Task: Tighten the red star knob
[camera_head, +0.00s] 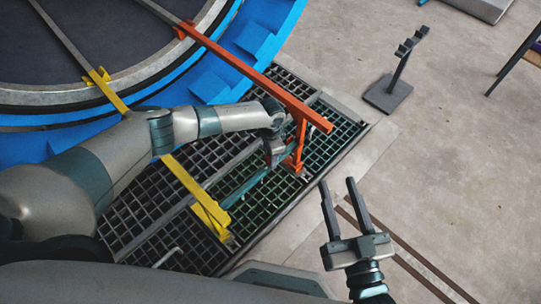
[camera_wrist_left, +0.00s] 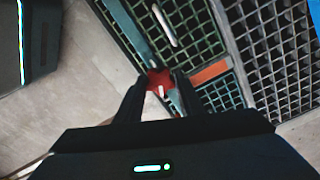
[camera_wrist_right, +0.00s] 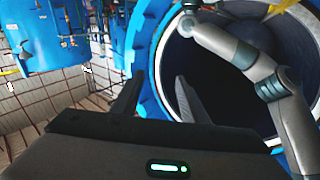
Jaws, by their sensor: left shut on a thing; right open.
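The red star knob (camera_wrist_left: 160,82) shows in the left wrist view between the tips of my left gripper (camera_wrist_left: 160,88), which is shut on it. In the head view my left gripper (camera_head: 272,158) is beside the upright of the orange-red bar (camera_head: 255,75), over the floor grating. The knob itself is mostly hidden there by the gripper and the bar. My right gripper (camera_head: 344,205) is open and empty, to the right of the grating. In the right wrist view its fingers (camera_wrist_right: 158,98) are apart with nothing between them.
The blue autoclave ring (camera_head: 215,75) fills the upper left. A yellow bar (camera_head: 180,175) crosses the grating (camera_head: 300,200) left of my left gripper. A dark stand (camera_head: 388,92) is on the concrete floor at the upper right. Open floor (camera_head: 460,160) lies to the right.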

